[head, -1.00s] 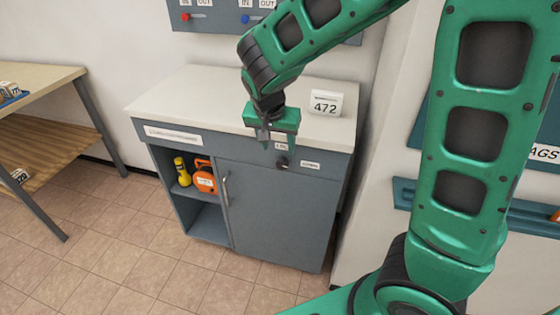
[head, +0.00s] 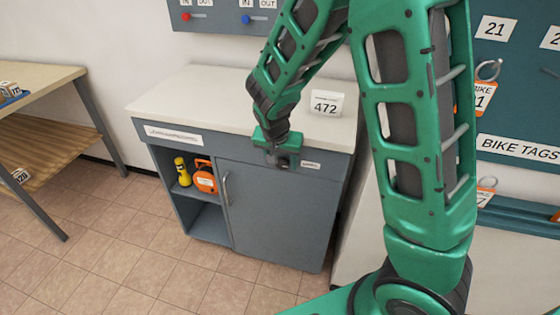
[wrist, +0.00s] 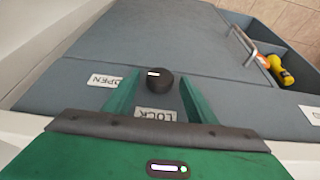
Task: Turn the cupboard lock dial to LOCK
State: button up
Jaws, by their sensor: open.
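The black lock dial (wrist: 158,82) is on the grey cupboard front, with a short white mark on its face. The mark lies toward the side of the OPEN label (wrist: 105,81); its exact angle is hard to tell. The LOCK label (wrist: 155,115) is nearer my gripper's palm. In the wrist view, the fingers of my gripper (wrist: 160,88) are open, one on each side of the dial; I cannot tell whether either touches it. In the head view, my gripper (head: 278,158) is at the cupboard's upper front and largely hides the dial and the LOCK label.
The cupboard (head: 270,215) has a door with a bar handle (head: 226,190) and open shelves holding a yellow torch (head: 182,171) and an orange item (head: 204,177). A 472 sign (head: 326,103) stands on its top. A table (head: 45,75) is at left; the floor between is clear.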

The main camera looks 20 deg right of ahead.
jog(key=shift+c, duration=0.6)
jog(key=c, duration=0.9)
jog(key=shift+a, duration=0.1)
jog(key=h, duration=0.1)
jog(key=g+h, duration=0.1)
jog(key=a+n+g+h, duration=0.1)
jog(key=shift+w+f+h, duration=0.1)
jog(key=shift+w+h, duration=0.2)
jog(key=shift+w, duration=0.05)
jog(key=shift+w+a+f+n+g+h, duration=0.15)
jog(key=shift+f+n+g+h, duration=0.3)
jog(key=shift+g+h, duration=0.95)
jog(key=shift+w+a+f+n+g+h, duration=0.1)
jog(key=shift+f+n+g+h, duration=0.35)
jog(key=shift+h, duration=1.75)
jog(key=shift+w+a+f+n+g+h, duration=0.15)
jog(key=shift+n+g+h, duration=0.75)
jog(key=shift+h, duration=0.9)
jog(key=shift+s+f+h, duration=0.1)
jog(key=shift+h, duration=0.3)
